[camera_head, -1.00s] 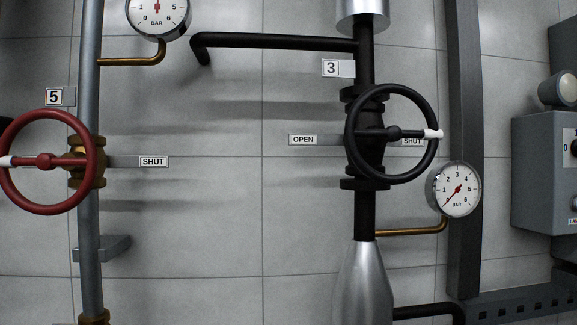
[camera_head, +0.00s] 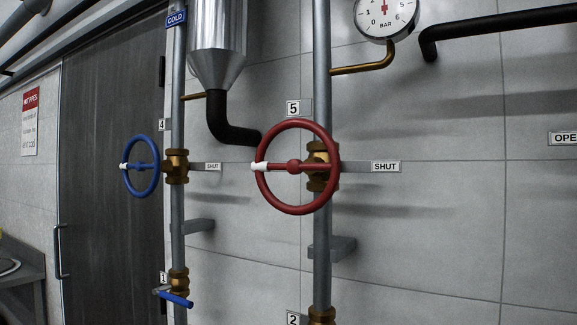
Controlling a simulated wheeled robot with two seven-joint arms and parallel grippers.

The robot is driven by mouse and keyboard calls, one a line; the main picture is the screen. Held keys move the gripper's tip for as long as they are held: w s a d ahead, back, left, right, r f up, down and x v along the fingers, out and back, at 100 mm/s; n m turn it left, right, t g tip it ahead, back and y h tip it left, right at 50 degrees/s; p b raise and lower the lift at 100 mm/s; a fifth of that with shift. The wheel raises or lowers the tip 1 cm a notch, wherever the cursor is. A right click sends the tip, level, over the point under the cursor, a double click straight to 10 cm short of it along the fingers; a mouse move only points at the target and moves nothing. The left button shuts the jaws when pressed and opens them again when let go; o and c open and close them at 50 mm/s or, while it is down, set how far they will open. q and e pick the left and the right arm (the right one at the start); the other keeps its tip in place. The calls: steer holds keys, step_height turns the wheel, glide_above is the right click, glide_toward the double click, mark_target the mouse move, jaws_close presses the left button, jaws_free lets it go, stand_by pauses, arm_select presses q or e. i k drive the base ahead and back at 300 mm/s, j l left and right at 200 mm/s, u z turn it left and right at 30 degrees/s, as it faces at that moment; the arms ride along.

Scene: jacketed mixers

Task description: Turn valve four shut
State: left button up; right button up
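Valve four is the blue handwheel (camera_head: 155,180) on a brass body on the left grey pipe, under the tag 4 (camera_head: 164,125). Its white spoke end (camera_head: 124,166) points left. Its SHUT plate (camera_head: 212,167) is on the right side of the pipe, opposite the white end. Any OPEN plate on the left cannot be made out. Neither of my grippers is in view.
A red handwheel (camera_head: 262,194) tagged 5 is right of the blue one, its white end also left. A blue lever (camera_head: 176,299) tagged 1 is below valve four. A dark door (camera_head: 110,200) and a bench (camera_head: 22,275) are at left.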

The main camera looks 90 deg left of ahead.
mark_target(125, 166)
steer(key=u, duration=3.6)
